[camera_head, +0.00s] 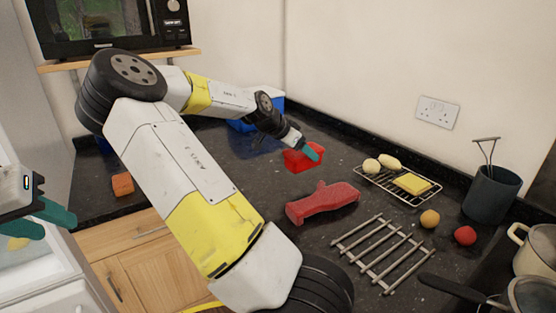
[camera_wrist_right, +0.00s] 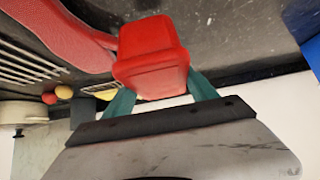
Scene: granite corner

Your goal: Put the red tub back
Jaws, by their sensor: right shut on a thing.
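The red tub (camera_head: 297,161) is at the back of the dark granite counter, in front of a blue container (camera_head: 277,101). My right gripper (camera_head: 309,152) is shut on the tub. In the right wrist view the tub (camera_wrist_right: 152,55) sits between the two teal fingers (camera_wrist_right: 162,100), one on each side. I cannot tell whether the tub touches the counter. My left gripper (camera_head: 42,219) is at the left edge, away from the counter, with its teal fingers apart and nothing seen between them.
A red oven mitt (camera_head: 322,203) and a metal trivet (camera_head: 383,252) lie in front of the tub. A wire rack (camera_head: 398,185) with food, a dark utensil pot (camera_head: 491,194) and pans stand right. An orange block (camera_head: 122,184) lies left. A microwave (camera_head: 110,25) sits on a shelf above.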

